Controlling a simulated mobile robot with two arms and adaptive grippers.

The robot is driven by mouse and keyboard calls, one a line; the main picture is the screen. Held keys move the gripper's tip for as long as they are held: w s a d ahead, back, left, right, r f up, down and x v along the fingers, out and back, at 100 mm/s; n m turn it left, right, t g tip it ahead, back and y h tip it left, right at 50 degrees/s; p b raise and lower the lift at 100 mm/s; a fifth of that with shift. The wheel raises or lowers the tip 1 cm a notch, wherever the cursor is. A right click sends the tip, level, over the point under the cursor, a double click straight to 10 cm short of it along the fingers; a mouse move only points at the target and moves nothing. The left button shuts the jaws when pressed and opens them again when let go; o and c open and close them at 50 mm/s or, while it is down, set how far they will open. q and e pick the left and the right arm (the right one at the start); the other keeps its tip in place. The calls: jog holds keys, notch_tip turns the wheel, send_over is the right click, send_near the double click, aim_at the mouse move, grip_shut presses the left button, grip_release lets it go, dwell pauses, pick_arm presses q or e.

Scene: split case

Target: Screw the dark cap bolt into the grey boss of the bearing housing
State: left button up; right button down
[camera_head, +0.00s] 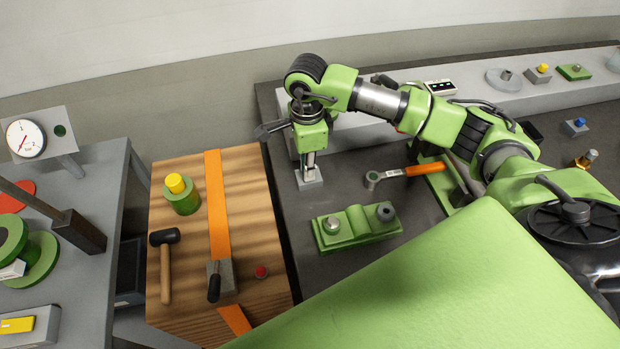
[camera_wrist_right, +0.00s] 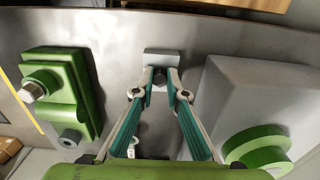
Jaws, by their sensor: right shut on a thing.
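The green bearing housing (camera_head: 350,232) lies on the dark bench. It carries a silver hex bolt (camera_head: 332,224) at its left end and a grey boss (camera_head: 386,212) with a dark hole at its right end. In the right wrist view the housing (camera_wrist_right: 65,90) is at the left, with the boss (camera_wrist_right: 70,138) near its lower end. My right gripper (camera_head: 309,164) points down at a small grey block (camera_head: 310,181), left of and behind the housing. Its fingertips (camera_wrist_right: 160,77) are shut on a small dark piece, apparently the cap bolt, mostly hidden between them. My left gripper is out of view.
A ratchet with an orange handle (camera_head: 420,170) lies behind the housing. A long grey ledge (camera_head: 465,100) runs along the back with small parts on it. A wooden crate (camera_head: 190,230) with a mallet (camera_head: 165,265) stands at the left. Bench between block and housing is clear.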

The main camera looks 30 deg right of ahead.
jog(key=shift+r, duration=0.15)
dwell(0.3)
jog(key=shift+r+p, duration=1.2)
jog(key=shift+r, duration=1.05)
jog(key=shift+s+d+r+n+b, duration=0.15)
jog(key=shift+s+d+n+b, duration=0.25)
jog(key=shift+n, duration=0.3)
jog(key=s+d+r+n+b, duration=0.3)
jog(key=s+d+n+b, duration=0.1)
jog(key=s+n, duration=0.6)
jog(key=s+d+r+n+b, duration=0.4)
jog(key=s+n, duration=0.4)
jog(key=n, duration=0.5)
jog(key=shift+s+f+p, duration=0.1)
jog(key=shift+f+p, duration=0.3)
jog(key=shift+f, duration=2.6)
jog(key=shift+s+f, duration=0.1)
jog(key=shift+f, duration=0.7)
